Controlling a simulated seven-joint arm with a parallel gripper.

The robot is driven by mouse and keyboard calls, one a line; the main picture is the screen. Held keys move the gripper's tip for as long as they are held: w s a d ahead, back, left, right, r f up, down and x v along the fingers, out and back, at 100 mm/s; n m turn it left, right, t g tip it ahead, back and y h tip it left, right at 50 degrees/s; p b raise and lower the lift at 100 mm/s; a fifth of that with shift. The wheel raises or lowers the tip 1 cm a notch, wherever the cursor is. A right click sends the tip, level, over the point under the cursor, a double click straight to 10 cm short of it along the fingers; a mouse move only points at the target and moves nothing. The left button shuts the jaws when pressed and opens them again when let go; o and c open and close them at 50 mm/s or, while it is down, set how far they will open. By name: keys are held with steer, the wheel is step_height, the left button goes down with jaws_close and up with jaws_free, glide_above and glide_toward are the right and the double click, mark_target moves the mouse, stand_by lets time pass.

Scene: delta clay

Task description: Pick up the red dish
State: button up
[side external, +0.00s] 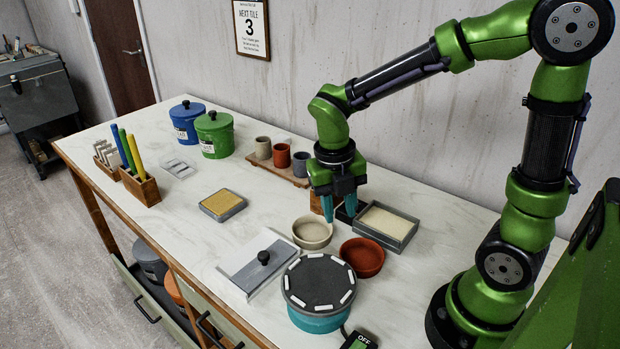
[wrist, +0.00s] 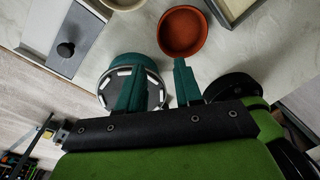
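The red dish (side external: 362,257) is a shallow round bowl standing upright and empty on the white worktop, right of a cream dish (side external: 312,233). It also shows in the wrist view (wrist: 183,33), at the top centre, just beyond the tip of the right finger. My gripper (side external: 339,208) hangs above the worktop with its teal fingers pointing down, behind the red dish in the side view. In the wrist view my gripper (wrist: 156,72) has its two fingers spread apart with nothing between them. The left finger overlaps the turntable (wrist: 153,76) in that view.
A grey tray (side external: 379,239) with pale contents stands right behind the red dish. A turntable (side external: 320,278) with white marks stands in front of it. A grey slab with a black knob (side external: 262,265) lies to the left. Small cups stand on a board (side external: 291,178) behind.

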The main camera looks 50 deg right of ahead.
mark_target(342, 258)
steer(key=f, duration=0.9)
steer(key=s+f, duration=0.1)
steer(key=f, duration=0.3)
steer(key=shift+d+f, duration=0.15)
steer(key=shift+d, duration=0.25)
jaws_close()
